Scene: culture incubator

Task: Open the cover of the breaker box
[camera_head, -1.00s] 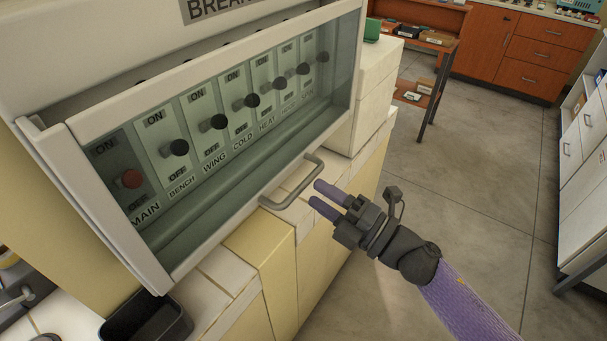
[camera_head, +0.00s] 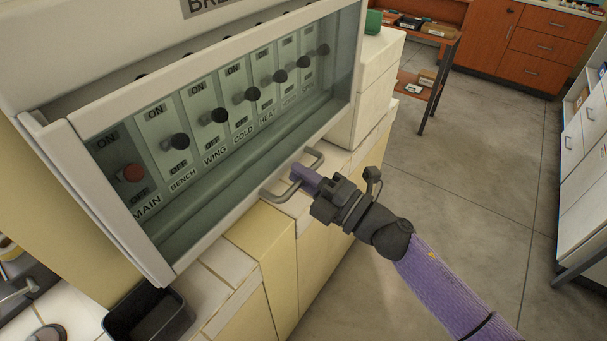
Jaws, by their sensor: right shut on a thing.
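The breaker box has a clear cover in a white frame (camera_head: 250,42), down over a row of switches. A red knob (camera_head: 131,174) marked MAIN is at the left, and several black knobs (camera_head: 180,141) run to the right. A grey bar handle (camera_head: 272,196) sticks out from the cover's lower edge. My right gripper (camera_head: 298,177), with purple fingers, is shut on the handle near its middle. Its fingertips are partly hidden at the bar. My left gripper is not in view.
A black open bin (camera_head: 150,318) stands on the white tiled counter (camera_head: 205,300) below the box. White blocks (camera_head: 372,85) and a green object (camera_head: 374,21) are to the right of the box. Open grey floor (camera_head: 470,190) lies further right.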

